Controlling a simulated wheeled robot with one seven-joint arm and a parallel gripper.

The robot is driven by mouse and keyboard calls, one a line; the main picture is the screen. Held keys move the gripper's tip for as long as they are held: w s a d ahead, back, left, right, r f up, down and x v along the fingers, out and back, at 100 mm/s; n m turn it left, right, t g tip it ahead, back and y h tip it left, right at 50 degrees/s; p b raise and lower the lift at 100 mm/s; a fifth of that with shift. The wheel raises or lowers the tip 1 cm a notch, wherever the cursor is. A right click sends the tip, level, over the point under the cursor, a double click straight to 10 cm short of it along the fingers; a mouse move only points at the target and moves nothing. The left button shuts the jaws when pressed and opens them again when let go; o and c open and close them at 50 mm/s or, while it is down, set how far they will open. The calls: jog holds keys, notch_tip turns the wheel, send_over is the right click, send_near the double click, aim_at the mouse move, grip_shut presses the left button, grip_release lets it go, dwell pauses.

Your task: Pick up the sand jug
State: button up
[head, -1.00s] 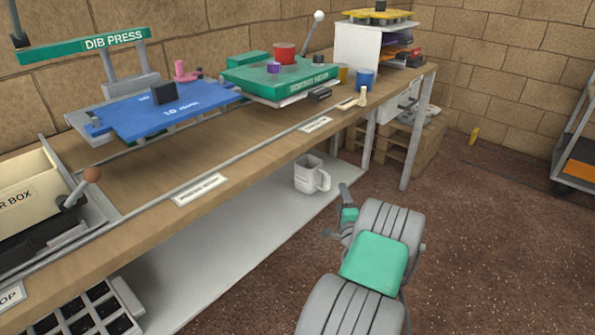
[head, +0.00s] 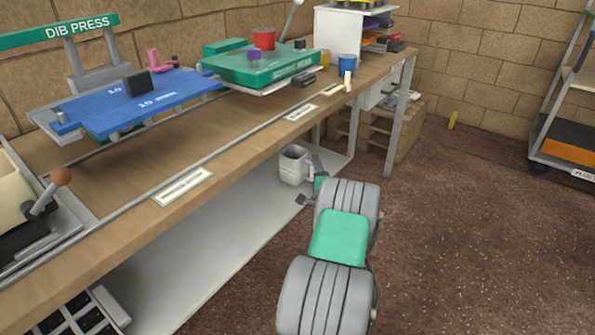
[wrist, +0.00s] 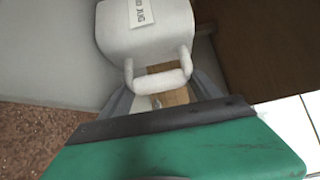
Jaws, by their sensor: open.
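The sand jug (head: 293,166) is a white-grey jug standing upright on the low shelf under the bench, its handle to the right. In the wrist view the jug (wrist: 145,38) fills the upper middle, with a label ending in "JUG", and its handle (wrist: 158,80) points toward my gripper. My gripper (wrist: 162,98) is open, with one finger on each side of the handle's outer part. In the head view my gripper (head: 308,188) is beside the jug, at its handle side. I cannot tell whether the fingers touch the handle.
The bench top (head: 225,150) overhangs the shelf (head: 195,250). A bench leg (head: 402,120) and a wooden pallet stack (head: 400,130) stand beyond the jug. The brown floor (head: 470,230) to the right is clear. A shelf cart (head: 565,150) stands far right.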

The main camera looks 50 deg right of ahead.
jog(key=shift+c, duration=0.5)
jog(key=c, duration=1)
jog(key=shift+c, duration=0.2)
jog(key=shift+r, duration=0.1)
